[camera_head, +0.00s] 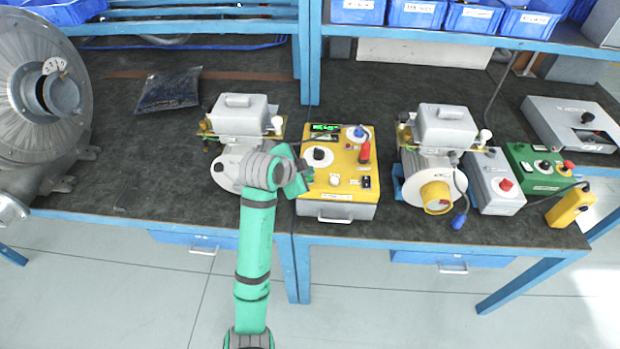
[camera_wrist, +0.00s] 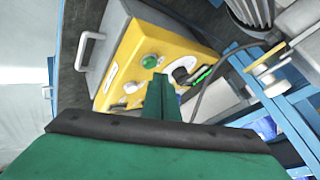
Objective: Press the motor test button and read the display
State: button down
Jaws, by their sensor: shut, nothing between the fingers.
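The yellow test box (camera_head: 345,200) stands on the bench, with a lit green display (camera_head: 325,128) at its far left; the display's characters are too small to read. Its panel has a black knob (camera_head: 319,156) and a white knob (camera_head: 335,181). The wrist view shows a round green button (camera_wrist: 152,61) on the panel, near my fingertips; my gripper seems to hide it in the head view. My gripper (camera_head: 304,186) is shut and empty at the panel's left side. It also shows in the wrist view (camera_wrist: 159,80). I cannot tell whether the fingertips touch the button. Labels are unreadable.
A grey motor unit (camera_head: 240,130) stands left of the box, another (camera_head: 444,135) to its right. A grey box with a red button (camera_head: 505,184) and a green control box (camera_head: 545,168) stand further right. A large metal blower (camera_head: 40,110) fills the left end.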

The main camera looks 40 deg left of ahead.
jog(key=shift+s+a, duration=0.1)
jog(key=shift+w+d+f, duration=0.2)
jog(key=shift+d+f, duration=0.1)
jog(key=shift+f, duration=0.15)
jog(key=shift+f, duration=0.35)
dwell(1.2)
jog(key=shift+r, duration=0.1)
jog(key=shift+s+a+r, duration=0.1)
jog(key=shift+a+r, duration=0.1)
jog(key=shift+r, duration=0.5)
